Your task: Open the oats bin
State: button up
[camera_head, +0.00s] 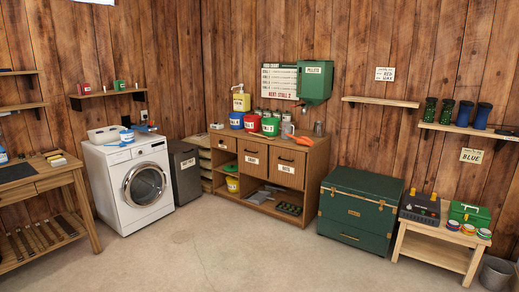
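The oats bin (287,178) appears to be the right-hand wooden front in the feed cabinet, with a white label that seems to read OATS and a dark handle near its top. It looks closed, flush with the cabinet. A similar front (253,165) with another white label sits just left of it, also closed. The wooden cabinet (312,175) stands against the back wall. My gripper is not in view.
A green chest (360,210) stands right of the cabinet, with a low bench (435,245) beyond it. A dark labelled bin (185,180) and a washing machine (130,185) stand left. Buckets and a scoop (300,140) crowd the cabinet top. The floor in front is clear.

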aim_at(288, 167)
jog(key=i+j+u, duration=0.3)
jog(key=i, duration=0.5)
jog(key=i+l+u, duration=0.1)
jog(key=i+u, duration=0.15)
jog(key=i, duration=0.55)
jog(key=i+j, duration=0.1)
jog(key=i, duration=1.6)
jog(key=i+j+z, duration=0.15)
jog(key=i+z, duration=0.15)
jog(key=i, duration=0.25)
jog(key=i+j+z, duration=0.3)
jog(key=i, duration=0.25)
jog(key=i+j+z, duration=0.3)
jog(key=i, duration=0.2)
jog(key=j+z, duration=0.45)
jog(key=j, duration=1.15)
